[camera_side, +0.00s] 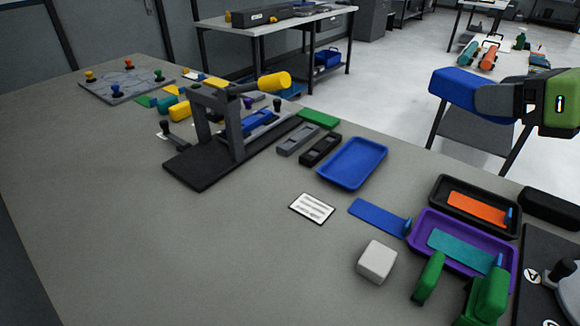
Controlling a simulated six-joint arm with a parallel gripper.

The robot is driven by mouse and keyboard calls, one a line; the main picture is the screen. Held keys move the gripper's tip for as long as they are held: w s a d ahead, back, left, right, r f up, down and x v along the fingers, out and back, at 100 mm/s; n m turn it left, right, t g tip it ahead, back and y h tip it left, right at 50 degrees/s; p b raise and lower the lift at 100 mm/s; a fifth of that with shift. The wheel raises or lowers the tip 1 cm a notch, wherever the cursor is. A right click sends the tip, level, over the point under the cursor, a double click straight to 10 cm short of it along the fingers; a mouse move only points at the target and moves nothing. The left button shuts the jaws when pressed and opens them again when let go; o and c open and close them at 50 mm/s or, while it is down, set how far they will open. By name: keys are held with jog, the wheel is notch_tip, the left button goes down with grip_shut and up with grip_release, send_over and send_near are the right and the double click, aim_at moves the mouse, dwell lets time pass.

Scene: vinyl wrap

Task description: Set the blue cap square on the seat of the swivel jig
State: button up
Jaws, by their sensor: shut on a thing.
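The swivel jig appears to be the dark upright frame (235,139) on a long black base, left of centre, with a yellow-ended lever across its top. A blue piece (258,121) sits low behind the frame's post and is partly hidden by it. I cannot tell whether this is the blue cap, nor how squarely it sits. The jig's seat is not clearly visible. My arm shows at the upper right as blue, grey and green links. My gripper is not in view, so what it holds cannot be seen.
A blue tray (353,162), a white card (312,208), a blue strip (377,216) and a pale block (377,262) lie right of the jig. A purple tray (425,245), a black tray (439,196) and green upright parts (429,278) crowd the right. The front left is clear.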

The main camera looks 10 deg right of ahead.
jog(key=w+a+f+n+g+y, duration=0.15)
jog(key=w+a+f, duration=0.25)
jog(key=a, duration=0.4)
jog(key=n+g+y, duration=0.2)
jog(key=n+y, duration=0.1)
send_over(301, 232)
jog(key=shift+h, duration=0.25)
notch_tip(301, 232, down, 16)
jog(key=shift+r, duration=0.25)
jog(key=shift+t, duration=0.25)
jog(key=shift+f, duration=2.55)
jog(key=shift+f, duration=0.15)
jog(key=o, duration=1)
jog(key=shift+o, duration=0.2)
